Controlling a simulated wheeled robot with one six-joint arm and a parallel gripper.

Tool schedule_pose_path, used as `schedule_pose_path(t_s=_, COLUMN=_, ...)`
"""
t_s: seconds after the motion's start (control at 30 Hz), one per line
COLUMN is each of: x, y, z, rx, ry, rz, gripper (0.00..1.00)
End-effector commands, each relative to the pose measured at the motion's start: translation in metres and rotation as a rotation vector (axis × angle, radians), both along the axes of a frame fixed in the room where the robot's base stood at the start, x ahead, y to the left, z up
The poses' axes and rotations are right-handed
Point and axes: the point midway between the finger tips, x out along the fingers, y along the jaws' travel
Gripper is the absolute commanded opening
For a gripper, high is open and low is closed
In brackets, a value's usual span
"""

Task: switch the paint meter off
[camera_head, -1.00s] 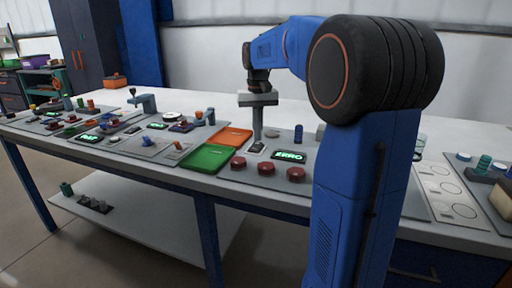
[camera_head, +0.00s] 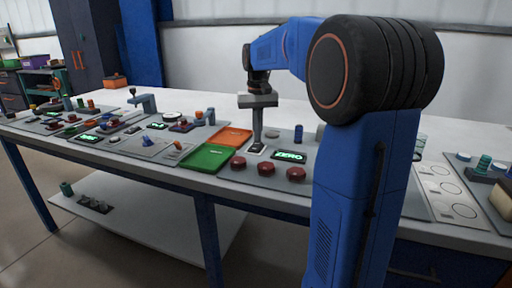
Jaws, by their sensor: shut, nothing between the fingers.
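My gripper (camera_head: 257,140) points straight down with its fingers together and empty. Its tips are at or just above a small dark switch with a pale frame (camera_head: 255,149) on a grey panel; I cannot tell whether they touch. To the right of the switch a lit display (camera_head: 290,156) reads "ZERO" in green. Other lit displays stand on panels to the left, one at the table's front edge (camera_head: 87,138) and one farther back (camera_head: 157,126). Their text is too small to read surely. No label shows which one is the paint meter.
Red round buttons (camera_head: 267,169) line the panel's front. A green tray (camera_head: 206,157) and an orange tray (camera_head: 231,137) lie left of it. A dark blue cylinder (camera_head: 298,134) stands behind the display. My arm hides part of the table on the right.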

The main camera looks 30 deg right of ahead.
Motion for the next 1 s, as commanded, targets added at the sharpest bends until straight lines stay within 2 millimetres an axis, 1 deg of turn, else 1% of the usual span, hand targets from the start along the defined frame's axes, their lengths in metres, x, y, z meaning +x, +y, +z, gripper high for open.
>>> schedule_pose_path(t_s=0.87, x=0.0, y=0.0, z=-0.0106, rx=0.0, ry=0.001, rz=0.0, gripper=0.0)
schedule_pose_path(t_s=1.0, x=0.0, y=0.0001, z=-0.0081, rx=0.0, ry=0.001, rz=0.0, gripper=0.0)
